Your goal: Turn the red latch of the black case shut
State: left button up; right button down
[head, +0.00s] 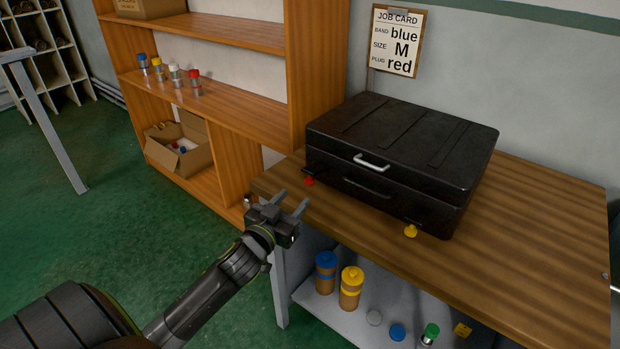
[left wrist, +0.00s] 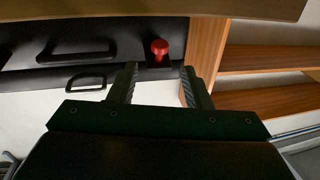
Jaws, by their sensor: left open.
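The black case (head: 400,150) lies closed on the wooden workbench, with a silver handle (head: 371,162) on its front. The red latch (head: 309,181) is at the left end of the case's front, and a yellow latch (head: 411,231) is at the right end. My left gripper (head: 290,205) is open and empty, in front of the bench's left edge and apart from the red latch. In the left wrist view, the red latch (left wrist: 159,48) appears beyond and between the two open fingertips. My right gripper does not show.
The wooden workbench (head: 540,240) has clear top to the right of the case. A wooden shelf unit (head: 240,100) with small bottles stands at the left. A job card (head: 396,40) hangs on the wall. Blue and yellow canisters (head: 351,288) stand on the bench's lower shelf.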

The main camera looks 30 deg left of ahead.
aim_at(307, 183)
pick_arm(q)
jog(key=w, duration=0.6)
jog(key=w+a, duration=0.1)
jog(key=w, duration=0.2)
jog(key=shift+w+p, duration=0.1)
jog(key=shift+p, duration=0.3)
grip_shut()
